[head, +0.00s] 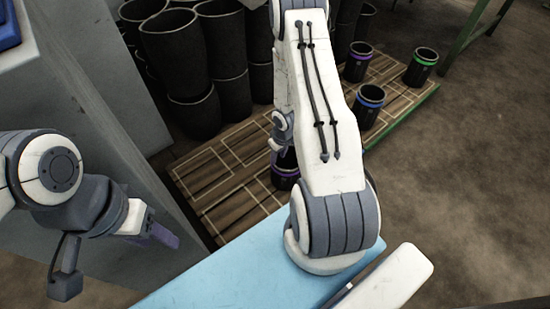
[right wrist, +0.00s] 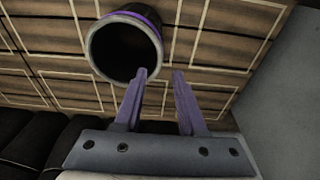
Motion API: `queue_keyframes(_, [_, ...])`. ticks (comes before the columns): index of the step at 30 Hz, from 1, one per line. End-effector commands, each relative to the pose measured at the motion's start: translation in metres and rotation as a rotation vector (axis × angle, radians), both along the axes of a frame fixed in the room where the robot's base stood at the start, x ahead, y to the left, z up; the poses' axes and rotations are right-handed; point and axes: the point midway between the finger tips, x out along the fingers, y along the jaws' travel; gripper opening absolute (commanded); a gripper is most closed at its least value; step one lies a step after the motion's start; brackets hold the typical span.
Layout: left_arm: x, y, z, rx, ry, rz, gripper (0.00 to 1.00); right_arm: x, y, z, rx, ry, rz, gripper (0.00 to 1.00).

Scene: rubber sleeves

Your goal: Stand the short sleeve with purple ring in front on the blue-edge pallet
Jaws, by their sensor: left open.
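A short black sleeve (right wrist: 115,48) with a purple ring shows its open mouth in the right wrist view. In the head view a short sleeve (head: 284,172) with a purplish ring stands on the wooden pallet, partly hidden behind my right arm. My right gripper (right wrist: 160,74) is open. Its left finger overlaps the sleeve's mouth and its right finger lies beyond the wall; I cannot tell whether they touch it. My left gripper (head: 160,232) is open and empty at the left. I see no blue-edge pallet.
The wooden pallet (head: 215,175) has a green edge. It bears tall black sleeves (head: 178,50) and short ones with a purple ring (head: 357,64), a green ring (head: 420,68) and a blue ring (head: 368,106). A grey wall (head: 100,100) stands left.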

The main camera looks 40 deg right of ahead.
Motion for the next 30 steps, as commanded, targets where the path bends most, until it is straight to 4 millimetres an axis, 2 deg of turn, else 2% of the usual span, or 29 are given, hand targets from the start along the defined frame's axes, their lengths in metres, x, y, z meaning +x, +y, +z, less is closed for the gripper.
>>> queue_keyframes(7, [0.0,0.0,0.003,0.0,0.0,0.0,0.5,0.001,0.001,0.009,-0.004,-0.001,0.004,0.4])
queue_keyframes(9, [0.0,0.0,0.003,0.0,0.0,0.0,0.5,0.007,0.008,0.02,-0.016,0.0,0.02,0.4])
queue_keyframes(11, [0.0,0.0,0.003,0.001,0.001,0.0,0.5,0.015,0.019,0.038,-0.034,0.002,0.043,0.4])
queue_keyframes(14, [0.0,0.0,0.003,0.001,0.001,0.0,0.5,0.029,0.052,0.084,-0.078,0.005,0.099,0.4])
queue_keyframes(17, [0.0,0.0,0.003,0.001,0.001,0.0,0.5,0.028,0.102,0.138,-0.1,0.015,0.163,0.4])
queue_keyframes(18, [0.0,0.0,0.003,0.0,0.0,0.0,0.5,0.024,0.122,0.159,-0.106,0.018,0.189,0.4])
queue_keyframes(20, [0.0,0.0,0.003,0.0,0.0,0.0,0.5,0.012,0.153,0.188,-0.11,0.022,0.224,0.4])
queue_keyframes(23, [0.0,0.0,0.003,0.0,0.0,0.0,0.5,-0.021,0.201,0.232,-0.099,0.027,0.291,0.4])
queue_keyframes(24, [0.0,0.0,0.003,0.0,0.0,0.0,0.5,-0.038,0.218,0.248,-0.089,0.032,0.32,0.4])
queue_keyframes(27, [0.0,0.0,0.003,0.0,0.0,0.0,0.5,-0.085,0.253,0.281,-0.056,0.048,0.395,0.4])
queue_keyframes(30, [0.0,0.0,0.003,0.0,0.0,0.0,0.5,-0.13,0.274,0.302,-0.019,0.071,0.465,0.4])
